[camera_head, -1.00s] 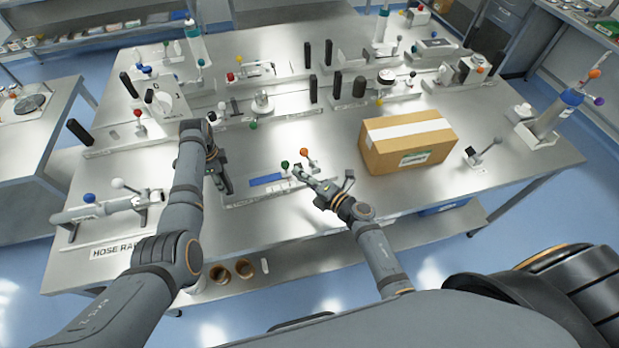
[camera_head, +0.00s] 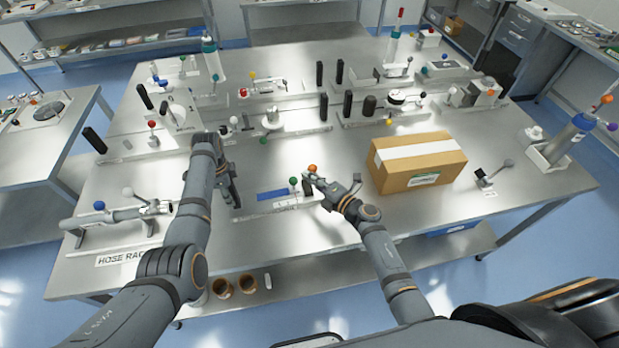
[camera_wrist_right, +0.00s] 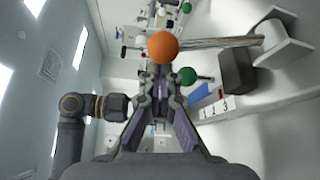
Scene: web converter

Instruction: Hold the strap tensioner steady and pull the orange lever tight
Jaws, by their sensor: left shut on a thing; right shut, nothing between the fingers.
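The strap tensioner (camera_head: 286,206) lies on the steel table in front of me, a pale plate with a blue strip, a green knob (camera_head: 294,181) and an orange-knobbed lever (camera_head: 312,168). In the right wrist view the orange knob (camera_wrist_right: 162,46) is just beyond my fingertips, with the green knob (camera_wrist_right: 187,76) to its right. My right gripper (camera_head: 313,180) is shut and empty, close below the orange knob; I cannot tell whether they touch. My left gripper (camera_head: 235,193) is shut at the tensioner's left end; its exact grip is hidden by the arm.
A cardboard box (camera_head: 417,164) stands to the right of my right gripper. A hose rack (camera_head: 118,216) is at the left. Several fixtures with knobs and black posts fill the back of the table.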

